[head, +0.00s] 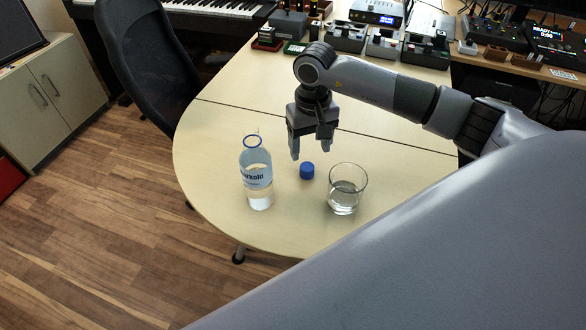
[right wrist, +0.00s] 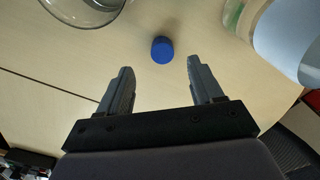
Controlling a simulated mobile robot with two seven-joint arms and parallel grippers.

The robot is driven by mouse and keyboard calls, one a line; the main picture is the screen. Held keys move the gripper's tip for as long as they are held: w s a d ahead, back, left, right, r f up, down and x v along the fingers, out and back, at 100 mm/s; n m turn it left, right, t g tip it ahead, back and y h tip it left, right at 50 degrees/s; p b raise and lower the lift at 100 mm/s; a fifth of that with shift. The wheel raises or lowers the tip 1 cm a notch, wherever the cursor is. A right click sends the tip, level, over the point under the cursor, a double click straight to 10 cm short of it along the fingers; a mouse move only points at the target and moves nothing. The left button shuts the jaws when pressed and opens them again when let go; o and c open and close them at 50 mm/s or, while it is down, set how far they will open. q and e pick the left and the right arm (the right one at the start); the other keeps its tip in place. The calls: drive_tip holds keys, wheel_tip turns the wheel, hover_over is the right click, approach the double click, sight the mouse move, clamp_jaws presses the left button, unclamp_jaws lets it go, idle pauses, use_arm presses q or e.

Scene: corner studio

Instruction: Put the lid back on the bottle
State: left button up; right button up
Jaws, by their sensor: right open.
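The blue lid (head: 307,171) lies on the table, between the bottle and the glass. The clear bottle (head: 256,180) stands upright and uncapped on the table, left of the lid, with a blue ring at its neck and liquid in it. My right gripper (head: 311,152) is open and empty, just above and behind the lid. In the right wrist view the lid (right wrist: 162,50) shows ahead of the two spread fingers (right wrist: 159,78), apart from both. That view also shows part of the bottle (right wrist: 285,35) at the right. My left gripper is not in view.
A drinking glass (head: 345,190) stands close to the right of the lid. The table (head: 215,140) has a rounded left edge near the bottle. An office chair (head: 140,60) stands at the left. Several pedals and electronic boxes (head: 345,38) line the back of the table.

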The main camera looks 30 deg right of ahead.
sight(308, 167)
idle(0.4)
drive_tip(key=shift+f, duration=0.95)
drive_tip(key=shift+w+a+f+p, duration=0.1)
drive_tip(key=shift+f+p, duration=0.45)
drive_tip(key=shift+f, duration=2.1)
drive_tip(key=c, duration=1.1)
